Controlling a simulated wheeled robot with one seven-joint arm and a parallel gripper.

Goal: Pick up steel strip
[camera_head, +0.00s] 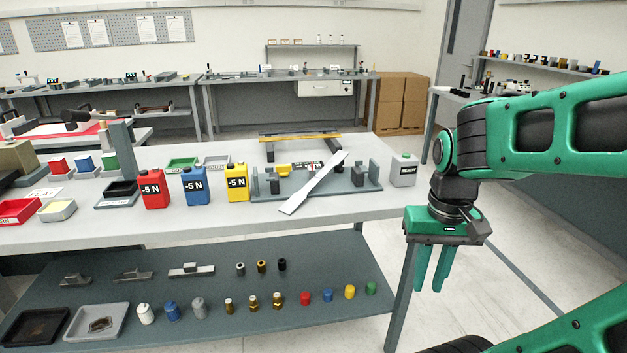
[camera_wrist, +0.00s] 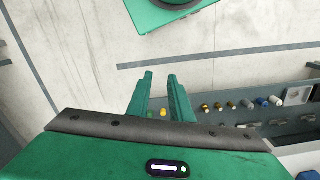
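A long pale steel strip (camera_head: 314,183), wider at its ends, lies on a slant across the front right of the table, over a grey fixture (camera_head: 262,194). Its near end comes close to the table's front edge. My gripper (camera_head: 431,278) hangs to the right of the table, pointing down past its right edge, well apart from the strip. The two green fingers stand apart with nothing between them. In the wrist view my gripper (camera_wrist: 161,76) is also open and empty above the floor. The strip does not show there.
Red (camera_head: 153,188), blue (camera_head: 195,185) and yellow (camera_head: 236,182) weights stand left of the strip. The lower shelf (camera_head: 200,258) holds several small parts, also seen in the wrist view (camera_wrist: 290,118). Floor right of the table is clear.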

